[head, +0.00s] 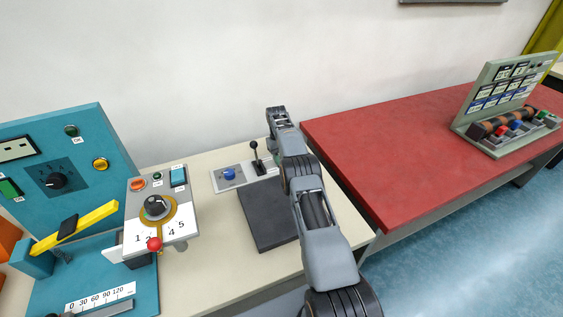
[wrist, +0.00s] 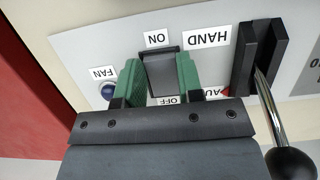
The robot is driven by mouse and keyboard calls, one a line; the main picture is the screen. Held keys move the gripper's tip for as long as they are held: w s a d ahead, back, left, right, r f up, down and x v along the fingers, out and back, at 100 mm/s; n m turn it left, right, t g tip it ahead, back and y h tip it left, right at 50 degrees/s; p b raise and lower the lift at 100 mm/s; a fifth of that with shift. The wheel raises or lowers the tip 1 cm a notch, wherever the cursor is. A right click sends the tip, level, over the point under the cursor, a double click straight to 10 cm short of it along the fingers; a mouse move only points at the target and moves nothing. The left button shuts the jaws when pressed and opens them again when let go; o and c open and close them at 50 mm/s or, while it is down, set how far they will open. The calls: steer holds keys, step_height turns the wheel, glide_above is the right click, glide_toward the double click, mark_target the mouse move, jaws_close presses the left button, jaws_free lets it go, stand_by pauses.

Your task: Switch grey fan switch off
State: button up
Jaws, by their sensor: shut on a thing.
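The grey fan switch (wrist: 160,72) is a dark grey rocker in the wrist view, between an ON label (wrist: 157,39) and a partly covered OFF label (wrist: 168,100). The labels appear upside down. My gripper (wrist: 158,66) has its green finger pads on either side of the switch and is shut on it. I cannot tell which way the rocker is tipped. A FAN label (wrist: 103,73) and a blue lamp (wrist: 108,92) lie to its left. In the head view my arm hides the switch and the fingertips.
A black lever (wrist: 292,163) in a slot beside the HAND label stands close to the right of my gripper; it also shows in the head view (head: 255,150). A dark grey block (head: 265,220) lies in front of the panel. A red table (head: 400,145) is to the right.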

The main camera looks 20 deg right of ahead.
stand_by(0.3)
steer(key=o, duration=0.9)
steer(key=shift+o, duration=0.2)
step_height(320, 180, up, 3)
steer(key=shift+s+r+b, duration=0.1)
steer(key=shift+r+b, duration=0.1)
steer(key=shift+b, duration=0.2)
steer(key=shift+s+a+r+b, duration=0.1)
steer(key=shift+s+r+b, duration=0.1)
steer(key=shift+r+b, duration=0.1)
steer(key=s+a+r+b, duration=0.2)
steer(key=s+r+b, duration=0.1)
steer(key=s+r, duration=0.6)
steer(key=s, duration=0.4)
steer(key=shift+a+b, duration=0.3)
steer(key=shift+a, duration=0.05)
